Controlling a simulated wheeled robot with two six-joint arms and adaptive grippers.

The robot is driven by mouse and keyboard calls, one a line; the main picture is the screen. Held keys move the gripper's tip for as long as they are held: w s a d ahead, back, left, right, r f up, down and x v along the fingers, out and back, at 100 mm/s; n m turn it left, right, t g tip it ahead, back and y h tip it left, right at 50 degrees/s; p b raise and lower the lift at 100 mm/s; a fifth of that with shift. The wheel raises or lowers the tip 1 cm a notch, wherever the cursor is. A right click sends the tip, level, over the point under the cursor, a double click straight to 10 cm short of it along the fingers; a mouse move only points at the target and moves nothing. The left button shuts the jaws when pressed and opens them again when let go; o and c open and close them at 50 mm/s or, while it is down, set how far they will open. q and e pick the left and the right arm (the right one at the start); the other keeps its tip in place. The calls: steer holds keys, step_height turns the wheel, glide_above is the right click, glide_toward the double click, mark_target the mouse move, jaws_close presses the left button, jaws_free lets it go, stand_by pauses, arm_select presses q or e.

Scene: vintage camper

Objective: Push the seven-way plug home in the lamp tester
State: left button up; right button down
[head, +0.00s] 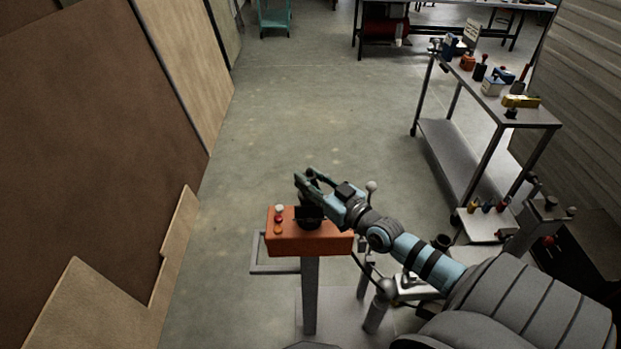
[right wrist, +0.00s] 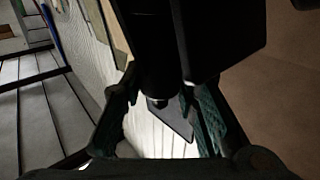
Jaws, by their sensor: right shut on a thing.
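The lamp tester (head: 335,244) is an orange box on a grey post in the lower middle of the head view. White, red and amber lamps sit on the left of its top. My right gripper (head: 307,183) is above the tester's back edge, its arm coming in from the right. It is shut on a dark thing, most likely the seven-way plug (head: 308,212), seen at the tester's top. In the right wrist view a black body (right wrist: 215,35) shows between and beyond the fingers. How deep the plug sits cannot be told. My left gripper is out of view.
A metal cart (head: 535,117) with several tools and small boxes stands to the right. Brown and tan panels (head: 85,150) lean on the left. A hitch-like metal frame (head: 375,305) is right of the post. The floor behind the tester is clear.

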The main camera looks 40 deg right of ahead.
steer(key=shift+f+b, duration=0.6)
steer(key=shift+f, duration=0.15)
steer(key=shift+r, duration=0.15)
steer(key=shift+r+p, duration=0.7)
steer(key=shift+p, duration=0.2)
steer(key=shift+f+b, duration=0.75)
steer(key=shift+f, duration=0.1)
stand_by(0.4)
steer(key=c, duration=1.2)
jaws_free()
steer(key=shift+s, duration=0.1)
